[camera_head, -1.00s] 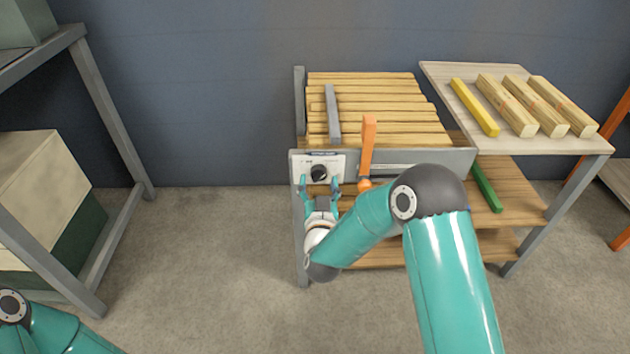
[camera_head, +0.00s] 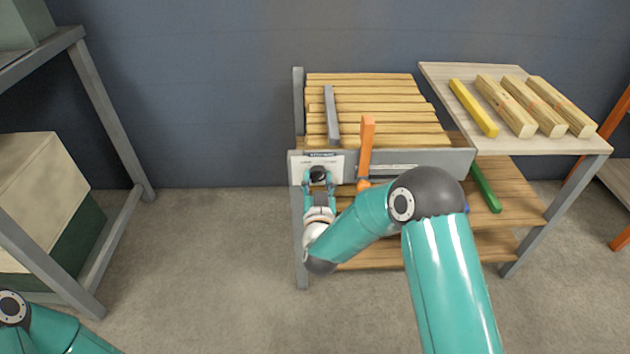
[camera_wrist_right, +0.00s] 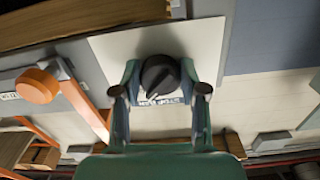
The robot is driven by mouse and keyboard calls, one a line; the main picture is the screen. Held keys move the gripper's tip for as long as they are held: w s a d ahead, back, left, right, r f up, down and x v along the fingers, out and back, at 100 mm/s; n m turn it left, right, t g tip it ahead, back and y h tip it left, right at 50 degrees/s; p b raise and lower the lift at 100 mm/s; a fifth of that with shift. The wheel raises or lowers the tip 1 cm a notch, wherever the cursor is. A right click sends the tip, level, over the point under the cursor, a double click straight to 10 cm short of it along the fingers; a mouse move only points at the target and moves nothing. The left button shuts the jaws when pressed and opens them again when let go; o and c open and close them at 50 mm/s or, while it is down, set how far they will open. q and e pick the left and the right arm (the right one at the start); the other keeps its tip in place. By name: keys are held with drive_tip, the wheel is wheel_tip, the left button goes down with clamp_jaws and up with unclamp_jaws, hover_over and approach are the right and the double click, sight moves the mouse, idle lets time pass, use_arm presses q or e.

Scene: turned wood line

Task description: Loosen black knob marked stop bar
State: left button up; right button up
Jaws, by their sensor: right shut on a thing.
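The black knob (camera_head: 318,174) sits on a white plate (camera_head: 336,164) on the grey front panel of the wood table. In the right wrist view the round knob (camera_wrist_right: 160,76) has a light pointer line, and part of the lettering "STOP" shows below it on the white plate (camera_wrist_right: 205,40). My right gripper (camera_head: 318,180) is shut on the knob, one finger on each side; the right wrist view shows the fingers (camera_wrist_right: 160,84) flanking it. My left gripper is out of view; only part of my left arm shows at the lower left.
An orange lever (camera_head: 367,146) stands just right of the plate. A grey bar (camera_head: 332,116) lies across the wooden slats (camera_head: 390,98). A side table (camera_head: 545,144) holds a yellow bar (camera_head: 473,107) and several wood blocks. A grey shelf (camera_head: 108,120) stands at the left.

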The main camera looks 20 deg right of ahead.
drive_tip(key=shift+a+n, duration=0.15)
drive_tip(key=shift+n, duration=0.35)
drive_tip(key=n+b, duration=0.1)
drive_tip(key=n, duration=0.2)
drive_tip(key=shift+r, duration=0.1)
drive_tip(key=n+b, duration=0.1)
drive_tip(key=n, duration=0.3)
drive_tip(key=shift+r+n, duration=0.1)
drive_tip(key=shift+n, duration=0.3)
drive_tip(key=n, duration=0.4)
drive_tip(key=shift+d+r+n, duration=0.1)
drive_tip(key=shift+d+n, duration=0.1)
drive_tip(key=shift+n, duration=0.1)
drive_tip(key=n, duration=0.4)
drive_tip(key=shift+n, duration=0.4)
drive_tip(key=o, duration=1.1)
drive_tip(key=shift+o, duration=0.2)
drive_tip(key=shift+d, duration=0.1)
